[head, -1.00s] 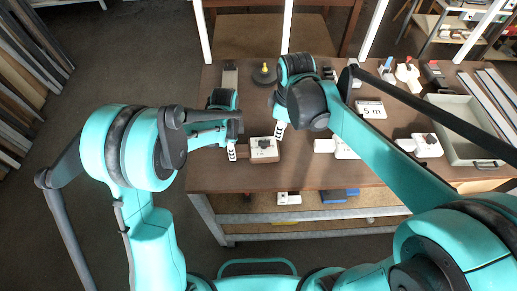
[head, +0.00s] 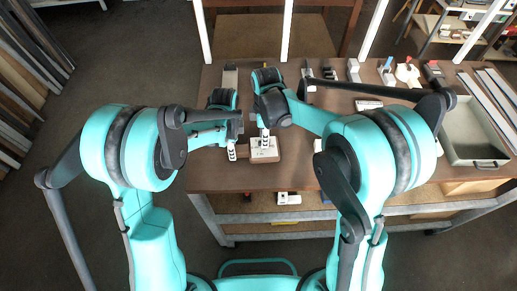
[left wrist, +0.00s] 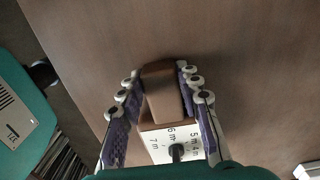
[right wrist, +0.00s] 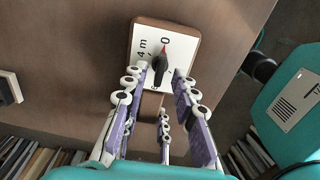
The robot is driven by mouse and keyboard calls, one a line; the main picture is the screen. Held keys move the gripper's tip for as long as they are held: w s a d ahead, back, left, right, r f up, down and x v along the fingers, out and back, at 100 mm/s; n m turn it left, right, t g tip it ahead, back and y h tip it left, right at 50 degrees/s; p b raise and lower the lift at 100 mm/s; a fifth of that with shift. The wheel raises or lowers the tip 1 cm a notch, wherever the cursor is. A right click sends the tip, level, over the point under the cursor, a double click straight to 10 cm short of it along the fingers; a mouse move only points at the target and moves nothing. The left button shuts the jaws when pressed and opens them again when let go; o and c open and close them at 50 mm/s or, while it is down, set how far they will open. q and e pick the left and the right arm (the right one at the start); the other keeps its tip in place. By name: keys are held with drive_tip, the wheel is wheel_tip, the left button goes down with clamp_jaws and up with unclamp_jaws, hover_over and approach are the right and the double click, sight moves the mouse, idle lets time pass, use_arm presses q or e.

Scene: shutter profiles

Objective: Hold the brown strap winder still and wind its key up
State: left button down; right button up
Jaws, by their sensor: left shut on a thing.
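The brown strap winder (head: 276,157) lies near the table's front edge, with a white dial plate (right wrist: 148,73) and a black key (right wrist: 158,66). A red mark stands by the 0 on the dial. My left gripper (head: 236,152) is shut on the winder's brown end block (left wrist: 163,92), its fingers on both sides in the left wrist view. My right gripper (head: 265,140) is above the dial. In the right wrist view its open fingers (right wrist: 162,75) stand on either side of the key, with a gap between them. Whether they touch the key is unclear.
A 5 m sign (head: 368,104), partly hidden by my right arm, stands on the table to the right. A grey tray (head: 470,158) is at the right end. Several small devices line the back. A dark round base (head: 228,76) area lies behind the left gripper.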

drive_tip(key=shift+f, duration=0.85)
clamp_jaws()
drive_tip(key=n, duration=0.6)
drive_tip(key=n, duration=0.6)
